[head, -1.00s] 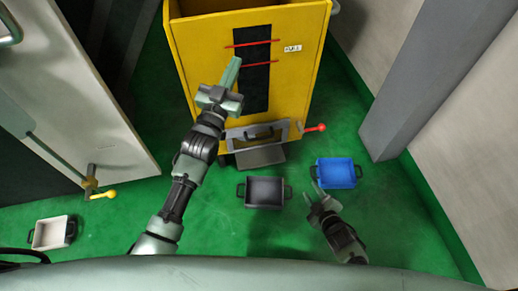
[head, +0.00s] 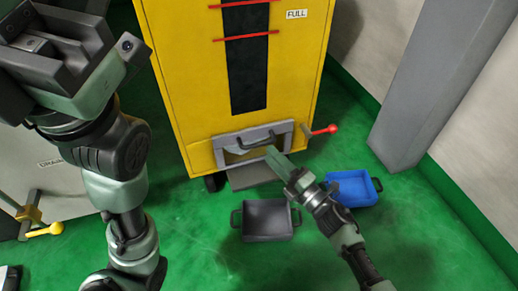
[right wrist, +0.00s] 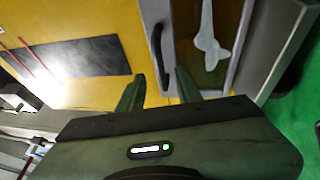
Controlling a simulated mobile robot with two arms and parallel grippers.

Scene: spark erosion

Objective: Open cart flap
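The yellow cart (head: 295,70) stands ahead, with its grey-framed flap (head: 226,142) low on the front. A dark bar handle (head: 283,133) crosses the flap; part of it is behind my gripper. The flap looks closed. My right gripper (head: 275,158) is just in front of the flap. In the right wrist view my right gripper (right wrist: 157,92) is open, its two fingers apart and pointing at the handle (right wrist: 158,52), which is just beyond the gap. My left gripper (head: 65,55) is raised at the upper left, close to the head camera; its fingertips are unclear.
A red-knobbed lever (head: 328,129) sticks out right of the flap. A dark bin (head: 267,220) and a blue bin (head: 355,188) are on the green floor. A grey pillar (head: 430,85) stands right. A yellow-handled valve (head: 45,230) is at the left.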

